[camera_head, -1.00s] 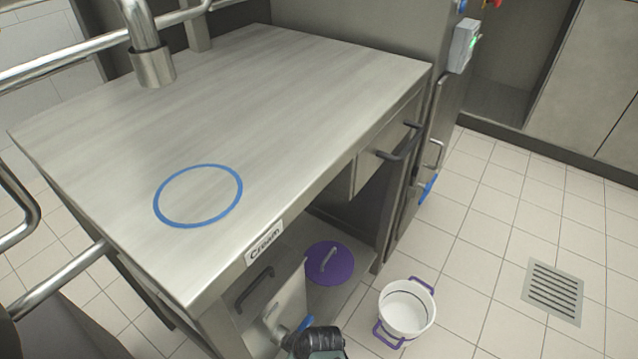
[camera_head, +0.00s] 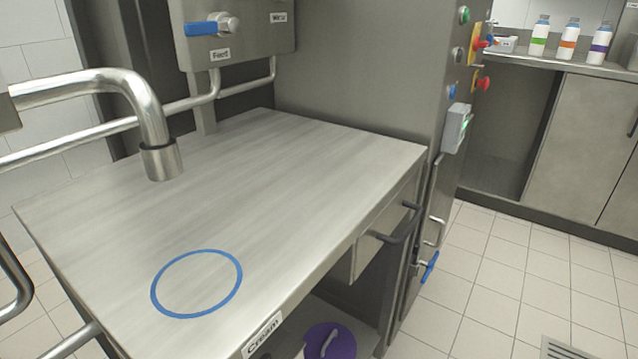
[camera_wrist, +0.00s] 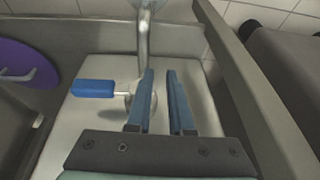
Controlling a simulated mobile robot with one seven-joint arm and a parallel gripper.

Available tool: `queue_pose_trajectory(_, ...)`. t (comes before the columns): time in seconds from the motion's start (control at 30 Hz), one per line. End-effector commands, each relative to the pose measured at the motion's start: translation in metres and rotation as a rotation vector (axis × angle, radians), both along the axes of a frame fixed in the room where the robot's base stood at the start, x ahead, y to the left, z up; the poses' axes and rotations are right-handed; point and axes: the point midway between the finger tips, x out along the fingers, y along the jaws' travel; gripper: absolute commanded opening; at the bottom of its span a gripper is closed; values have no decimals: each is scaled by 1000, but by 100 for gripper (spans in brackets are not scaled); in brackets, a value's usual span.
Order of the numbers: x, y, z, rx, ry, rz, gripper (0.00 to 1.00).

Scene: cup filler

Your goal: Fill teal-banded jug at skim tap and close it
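No teal-banded jug shows in any view, and no label reads skim. My gripper (camera_wrist: 164,103) shows only in the wrist view. Its two blue fingers are apart with nothing held between them. A valve with a blue lever (camera_wrist: 95,88) lies just left of the fingers, and a steel pipe (camera_wrist: 143,42) runs beyond them. I cannot tell whether the lever touches a finger. In the head view, a steel spout (camera_head: 160,158) hangs over the back left of a steel worktop (camera_head: 290,190). A blue ring (camera_head: 157,290) is marked on the bare worktop.
A blue-levered valve (camera_head: 210,27) sits on a panel above a "Feed" label. A "Cream" label (camera_head: 262,335) is on the worktop's front edge. A purple lid (camera_head: 330,341) lies below. Bottles banded green (camera_head: 539,38), orange (camera_head: 568,40) and purple (camera_head: 599,45) stand on the far counter.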

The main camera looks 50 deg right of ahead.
Motion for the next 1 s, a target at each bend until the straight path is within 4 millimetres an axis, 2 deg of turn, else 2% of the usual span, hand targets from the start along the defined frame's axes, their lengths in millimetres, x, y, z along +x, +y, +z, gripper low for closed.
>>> queue_pose_trajectory(0.03,25,-9,22,-31,-63,5,32)
queue_pose_trajectory(0.07,24,-9,25,-31,-62,5,32)
queue_pose_trajectory(0.27,8,-10,56,-26,-51,1,32)
queue_pose_trajectory(0.6,-31,-10,109,-9,-14,1,32)
queue_pose_trajectory(0.8,-41,-10,122,-3,-3,1,32)
queue_pose_trajectory(1.0,-43,-10,122,-1,0,0,32)
